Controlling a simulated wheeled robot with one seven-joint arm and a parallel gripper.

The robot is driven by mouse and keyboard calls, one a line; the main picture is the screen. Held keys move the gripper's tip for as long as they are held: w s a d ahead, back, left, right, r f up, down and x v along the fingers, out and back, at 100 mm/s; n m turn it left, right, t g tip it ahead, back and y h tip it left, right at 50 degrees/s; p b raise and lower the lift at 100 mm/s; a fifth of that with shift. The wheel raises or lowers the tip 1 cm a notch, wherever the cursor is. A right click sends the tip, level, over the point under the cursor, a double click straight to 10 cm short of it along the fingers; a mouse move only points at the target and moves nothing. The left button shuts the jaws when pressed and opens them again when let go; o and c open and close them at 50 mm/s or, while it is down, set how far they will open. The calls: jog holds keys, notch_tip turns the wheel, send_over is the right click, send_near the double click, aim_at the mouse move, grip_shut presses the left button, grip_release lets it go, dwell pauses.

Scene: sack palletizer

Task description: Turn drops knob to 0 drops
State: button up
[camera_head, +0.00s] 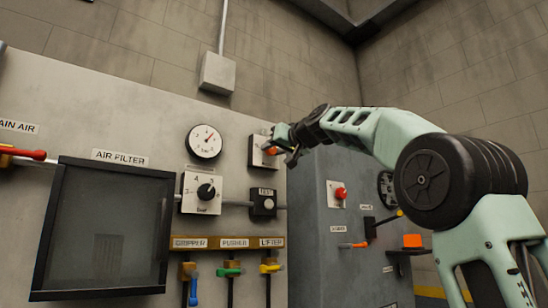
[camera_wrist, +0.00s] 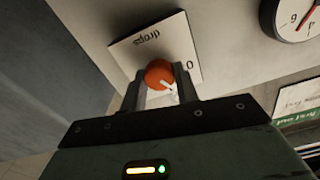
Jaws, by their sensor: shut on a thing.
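The drops knob (camera_wrist: 158,73) is orange with a white pointer mark and sits on a white plate (camera_wrist: 138,44) lettered "drops", upside down in the wrist view. A "0" is printed on the plate to the right of the knob. The pointer mark slants toward the lower right in that view, below the "0". My gripper (camera_wrist: 161,76) is shut on the knob, one finger on each side. In the head view the knob (camera_head: 271,151) shows small beside my gripper (camera_head: 284,148), which partly hides the plate.
A round gauge (camera_head: 205,141) and a black dial (camera_head: 206,191) are left of the knob. A black TEST switch (camera_head: 264,204) is below it. Coloured valve handles (camera_head: 230,271) sit lower down. A grey cabinet with a red knob (camera_head: 341,193) stands to the right.

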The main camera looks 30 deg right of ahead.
jog(key=n+b, duration=0.1)
jog(key=n, duration=0.2)
jog(key=shift+f+n+b, duration=0.15)
jog(key=shift+n+b, duration=0.15)
jog(key=shift+b, duration=0.05)
jog(key=shift+n+b, duration=0.6)
jog(key=shift+n, duration=1.7)
jog(key=o, duration=1)
jog(key=shift+c, duration=0.2)
jog(key=s+b, duration=0.7)
jog(key=s, duration=1)
jog(key=shift+s+d+b, duration=0.2)
jog(key=shift+d+b, duration=0.05)
jog(key=shift+b, duration=0.1)
